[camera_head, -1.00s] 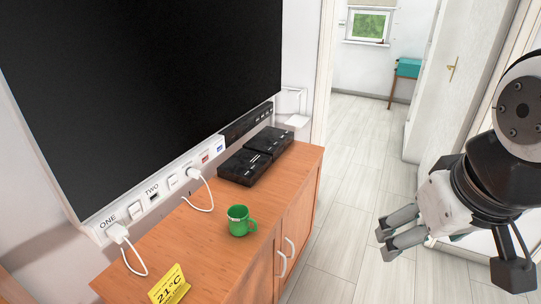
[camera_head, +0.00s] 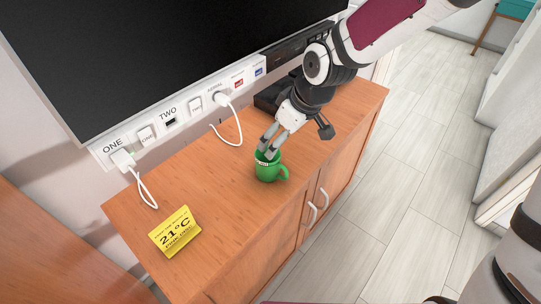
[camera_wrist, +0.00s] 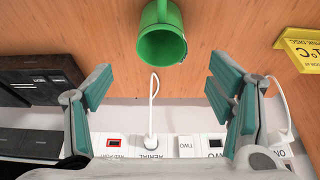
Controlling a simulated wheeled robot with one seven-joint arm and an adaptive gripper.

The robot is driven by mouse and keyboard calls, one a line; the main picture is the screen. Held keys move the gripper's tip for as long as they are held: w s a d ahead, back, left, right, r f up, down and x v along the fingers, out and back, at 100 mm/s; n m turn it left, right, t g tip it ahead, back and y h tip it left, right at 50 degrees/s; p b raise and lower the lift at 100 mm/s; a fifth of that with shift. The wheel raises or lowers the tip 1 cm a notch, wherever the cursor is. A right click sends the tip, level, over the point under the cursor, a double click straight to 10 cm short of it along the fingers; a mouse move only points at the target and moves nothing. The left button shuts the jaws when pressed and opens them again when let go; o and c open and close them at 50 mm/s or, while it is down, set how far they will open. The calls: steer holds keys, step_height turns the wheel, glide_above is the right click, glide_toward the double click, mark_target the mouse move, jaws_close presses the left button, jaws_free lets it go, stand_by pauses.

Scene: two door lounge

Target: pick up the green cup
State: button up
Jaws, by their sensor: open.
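The green cup (camera_head: 268,171) stands upright on the wooden cabinet top, its handle toward the right in the head view. My gripper (camera_head: 267,150) is over the cup in the head view, its fingertips at or just above the rim; I cannot tell whether they touch it. In the wrist view the cup (camera_wrist: 162,40) shows its open mouth at the top middle, beyond the fingertips. My gripper (camera_wrist: 163,84) is open there, with nothing between its two fingers.
The wooden cabinet (camera_head: 205,200) has a yellow 21°C card (camera_head: 176,232) at front left. A white socket strip (camera_head: 180,118) with plugs and cables runs under the dark screen (camera_head: 170,50). Black boxes (camera_wrist: 38,80) lie beside it.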

mark_target(267, 170)
steer(key=b+x, duration=0.2)
steer(key=x, duration=0.4)
steer(key=b+x, duration=0.2)
steer(key=x, duration=0.5)
steer(key=shift+s+d+f, duration=0.1)
steer(key=shift+s+f, duration=0.05)
steer(key=shift+f, duration=0.25)
steer(key=c, duration=1.3)
